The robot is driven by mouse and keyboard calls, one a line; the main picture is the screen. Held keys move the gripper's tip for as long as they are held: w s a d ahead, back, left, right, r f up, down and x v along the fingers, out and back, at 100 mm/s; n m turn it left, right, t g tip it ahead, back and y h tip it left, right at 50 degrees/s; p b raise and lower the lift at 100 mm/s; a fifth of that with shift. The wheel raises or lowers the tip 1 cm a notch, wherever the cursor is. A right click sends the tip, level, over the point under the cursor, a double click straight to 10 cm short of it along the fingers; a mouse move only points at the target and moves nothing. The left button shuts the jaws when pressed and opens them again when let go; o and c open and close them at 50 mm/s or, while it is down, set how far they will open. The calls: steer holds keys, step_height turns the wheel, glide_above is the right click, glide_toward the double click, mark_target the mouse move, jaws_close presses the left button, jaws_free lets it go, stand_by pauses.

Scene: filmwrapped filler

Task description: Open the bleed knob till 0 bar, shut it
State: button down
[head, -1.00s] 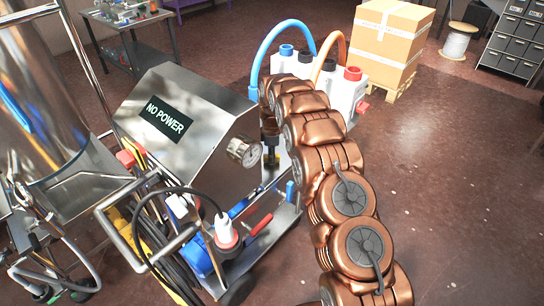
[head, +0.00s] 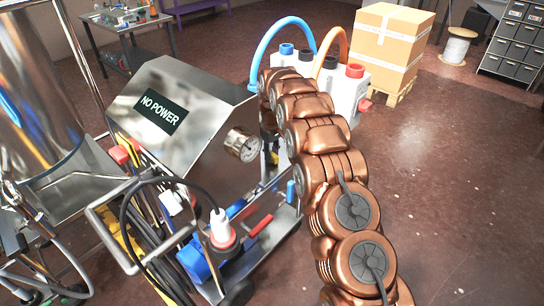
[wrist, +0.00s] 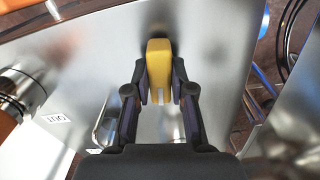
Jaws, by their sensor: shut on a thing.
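The yellow bleed knob (wrist: 159,70) stands out from a brushed steel face in the wrist view. My gripper (wrist: 160,88) is shut on it, one dark finger on each side. In the head view my copper arm hides most of the gripper and the knob. The round pressure gauge (head: 243,145) sits on the right side of the steel cabinet (head: 188,90), just left of my arm. Its dial is white, but its reading is too small to tell.
The cabinet carries a "NO POWER" sign (head: 160,114). A white unit (head: 345,92) with blue and orange hoses stands behind my arm. A cart handle, cables and a red-and-white plug (head: 221,230) are in front. The floor at right is clear.

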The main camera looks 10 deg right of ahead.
steer(key=m, duration=0.3)
steer(key=m+b, duration=0.1)
steer(key=m, duration=0.1)
steer(key=shift+w+r+m, duration=0.15)
steer(key=shift+w+m, duration=0.05)
steer(key=shift+m, duration=0.2)
stand_by(0.4)
steer(key=c, duration=1)
jaws_free()
steer(key=shift+s, duration=0.1)
step_height(320, 180, up, 12)
